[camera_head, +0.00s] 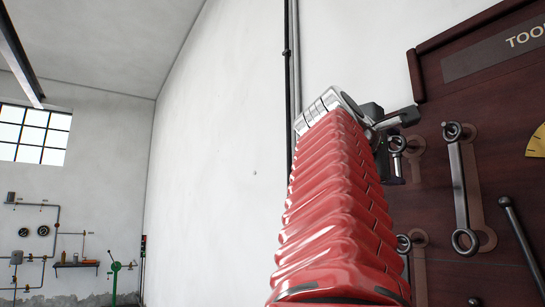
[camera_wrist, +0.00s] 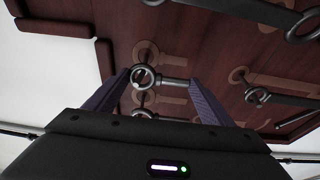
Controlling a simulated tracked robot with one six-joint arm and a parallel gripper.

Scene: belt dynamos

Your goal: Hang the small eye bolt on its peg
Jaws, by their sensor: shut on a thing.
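The small eye bolt (camera_head: 397,144) is a grey metal ring with a short shank, in front of the dark wooden tool board, its ring up and its shank down. In the wrist view the eye bolt (camera_wrist: 174,82) lies between my two purple fingers, ring at the left finger and shank end at the right. My gripper (camera_wrist: 160,88) is shut on it. In the head view my gripper (camera_head: 392,155) is partly hidden behind my red arm. A lighter brown outline (camera_head: 413,150) shows on the board beside the bolt. I cannot tell whether the ring is around a peg.
The tool board (camera_head: 480,110) fills the right side. A long double-ended wrench (camera_head: 461,185) hangs right of my gripper. Another ringed tool (camera_head: 403,243) hangs lower, by its outline. A dark bar (camera_head: 518,235) is at far right. The white wall left of my arm is bare except for pipes.

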